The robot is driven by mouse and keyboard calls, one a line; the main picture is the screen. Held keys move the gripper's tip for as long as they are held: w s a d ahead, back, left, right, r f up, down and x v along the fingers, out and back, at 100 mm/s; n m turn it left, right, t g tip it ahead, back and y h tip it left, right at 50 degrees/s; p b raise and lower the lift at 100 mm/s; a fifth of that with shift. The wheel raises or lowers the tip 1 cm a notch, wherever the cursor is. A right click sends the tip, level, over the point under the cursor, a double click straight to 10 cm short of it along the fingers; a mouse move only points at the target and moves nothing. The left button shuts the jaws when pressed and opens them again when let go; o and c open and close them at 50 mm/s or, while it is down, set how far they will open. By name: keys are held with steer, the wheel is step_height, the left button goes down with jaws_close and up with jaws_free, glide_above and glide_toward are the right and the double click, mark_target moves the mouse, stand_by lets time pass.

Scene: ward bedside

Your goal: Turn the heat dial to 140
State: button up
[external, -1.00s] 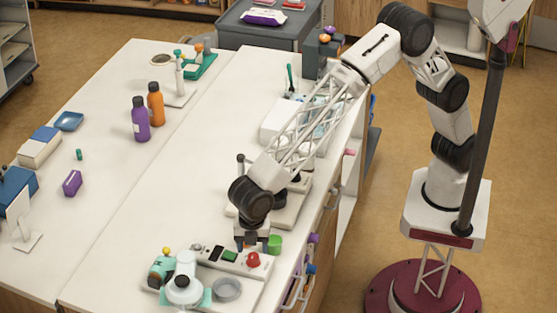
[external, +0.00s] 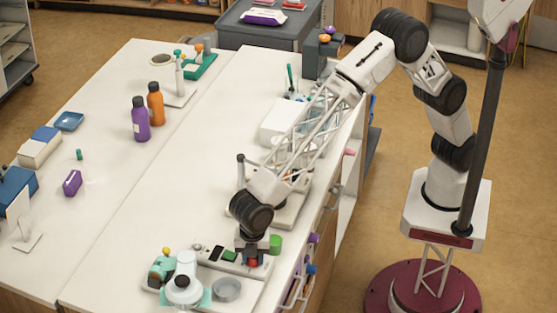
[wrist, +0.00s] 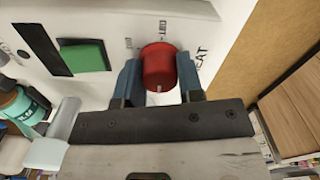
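The heat dial is a round red knob (wrist: 158,66) on a white panel, with "EAT" of its label showing beside it in the wrist view. A short pale mark shows on its near side; small print beyond it is too unclear to read. My gripper (wrist: 160,80) has one blue finger on each side of the knob. The fingers look very close to it, but I cannot tell whether they press on it. In the external view my gripper (external: 252,258) is over the red knob (external: 252,263), partly hiding it.
A green rectangle (wrist: 85,56) on the panel lies left of the knob. In the external view a green cylinder (external: 275,244) stands close by, and a grey round dish (external: 227,289) and a teal-and-white device (external: 184,285) are left of it. The bench edge is close on the right.

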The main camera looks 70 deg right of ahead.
steer(key=c, duration=0.3)
steer(key=shift+m, duration=0.4)
steer(key=m, duration=1.1)
stand_by(0.4)
steer(key=o, duration=0.9)
steer(key=shift+r, duration=0.1)
